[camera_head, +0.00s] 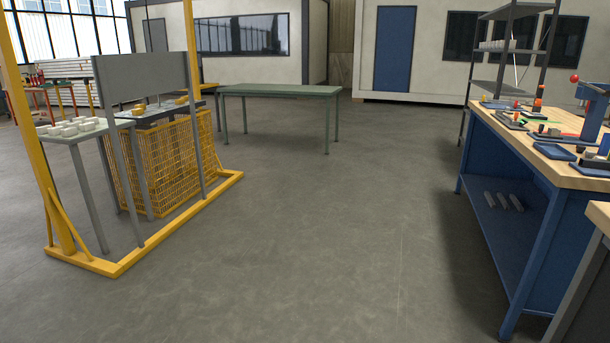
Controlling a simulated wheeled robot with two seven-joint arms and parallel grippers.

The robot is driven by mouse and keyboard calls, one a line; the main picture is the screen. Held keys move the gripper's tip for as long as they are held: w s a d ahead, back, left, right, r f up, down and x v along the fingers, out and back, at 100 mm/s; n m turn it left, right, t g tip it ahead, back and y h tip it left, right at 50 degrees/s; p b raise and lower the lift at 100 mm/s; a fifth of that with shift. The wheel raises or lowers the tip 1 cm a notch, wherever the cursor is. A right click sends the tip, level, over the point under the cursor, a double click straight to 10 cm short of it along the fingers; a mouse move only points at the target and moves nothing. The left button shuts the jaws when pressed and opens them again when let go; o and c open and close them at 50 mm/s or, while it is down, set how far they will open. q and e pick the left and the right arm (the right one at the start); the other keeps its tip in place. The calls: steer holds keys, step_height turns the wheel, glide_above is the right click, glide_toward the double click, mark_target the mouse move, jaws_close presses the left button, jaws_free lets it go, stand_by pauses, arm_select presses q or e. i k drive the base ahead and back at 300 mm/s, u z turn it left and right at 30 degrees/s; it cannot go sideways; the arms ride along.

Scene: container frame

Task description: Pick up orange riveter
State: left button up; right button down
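No object can be made out for certain as the orange riveter. Small orange and red parts (537,103) show among the tools on the wooden-topped workbench (540,152) at the right, but they are too small to tell apart. Neither of my grippers is in view.
The workbench has a blue frame and a lower shelf (500,225). A yellow frame (118,268) with a wire basket (165,165) stands at the left. A green table (280,91) stands at the back. The grey floor (310,250) between is clear.

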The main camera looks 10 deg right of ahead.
mark_target(539, 101)
steer(key=z, duration=0.1)
steer(key=i, duration=3.05)
steer(key=z, duration=0.25)
steer(key=i, duration=2.9)
steer(key=z, duration=0.3)
steer(key=i, duration=2.8)
steer(key=z, duration=0.75)
steer(key=i, duration=1.95)
steer(key=z, duration=2.65)
steer(key=i, duration=1.5)
steer(key=z, duration=0.9)
